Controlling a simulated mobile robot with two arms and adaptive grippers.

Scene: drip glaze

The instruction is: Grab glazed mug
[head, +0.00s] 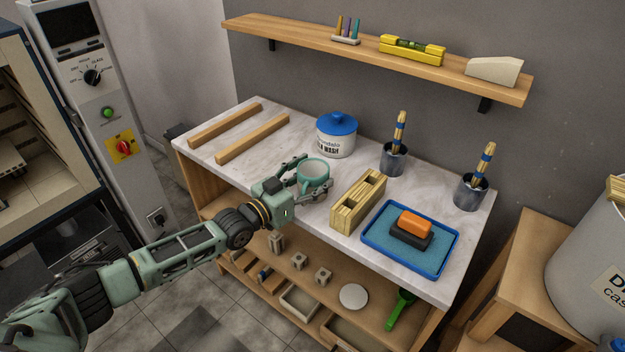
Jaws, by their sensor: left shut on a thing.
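The glazed mug (314,174) is pale green with a handle on its lower left side. It is at the front part of the white marble-look worktop (345,262), left of a wooden block. My left gripper (306,178) reaches in from the left and is shut on the mug, with its fingers around the mug's sides. I cannot tell whether the mug's base touches the worktop. My right gripper is not in view.
A blue-lidded jar (336,136) stands behind the mug. A slotted wooden block (358,200) stands close on its right, then a blue tray (449,255) with a sponge. Two wooden strips (252,139) lie on the left. Two brush cups (393,160) stand at the back right.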

